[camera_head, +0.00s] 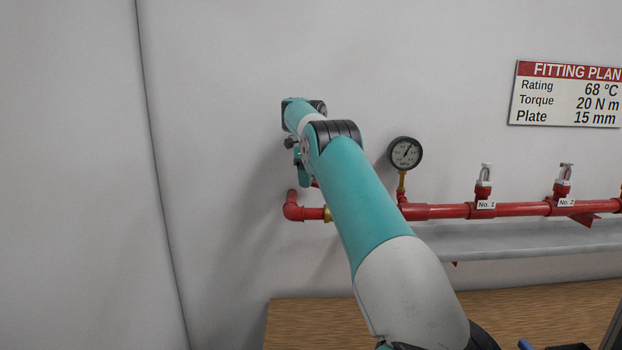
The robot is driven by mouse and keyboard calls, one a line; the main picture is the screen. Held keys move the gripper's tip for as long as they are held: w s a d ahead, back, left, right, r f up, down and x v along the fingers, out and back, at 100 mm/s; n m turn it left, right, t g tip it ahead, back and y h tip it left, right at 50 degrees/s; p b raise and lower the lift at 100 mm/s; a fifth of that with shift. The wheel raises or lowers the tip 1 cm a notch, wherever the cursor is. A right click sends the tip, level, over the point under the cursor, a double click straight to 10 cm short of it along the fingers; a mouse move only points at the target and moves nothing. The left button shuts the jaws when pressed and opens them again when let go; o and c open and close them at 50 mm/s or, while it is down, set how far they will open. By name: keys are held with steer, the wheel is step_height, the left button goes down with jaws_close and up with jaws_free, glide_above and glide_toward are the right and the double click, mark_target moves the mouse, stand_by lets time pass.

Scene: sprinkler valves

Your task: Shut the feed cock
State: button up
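The red feed pipe (292,212) comes out of the wall at the left and turns right. A brass fitting (327,214) sits on it, where the feed cock seems to be. My arm covers most of the cock. A small red piece (315,183) shows above the brass, perhaps its handle; I cannot tell how it is turned. My gripper (303,178) is at the far end of my arm, above the pipe elbow and close to the red piece. Its fingers are mostly hidden, so I cannot tell whether it touches or holds anything.
A pressure gauge (405,153) stands on the red pipe (440,211) right of my arm. Sprinkler heads No. 1 (484,181) and No. 2 (563,184) follow. A grey trough (520,240) runs below, above a wooden bench (310,325). A fitting plan sign (567,95) hangs upper right.

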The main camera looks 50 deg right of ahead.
step_height(320, 180, up, 17)
steer(key=p, duration=1.3)
steer(key=shift+r+p, duration=0.2)
steer(key=shift+p, duration=0.2)
steer(key=shift+c, duration=0.4)
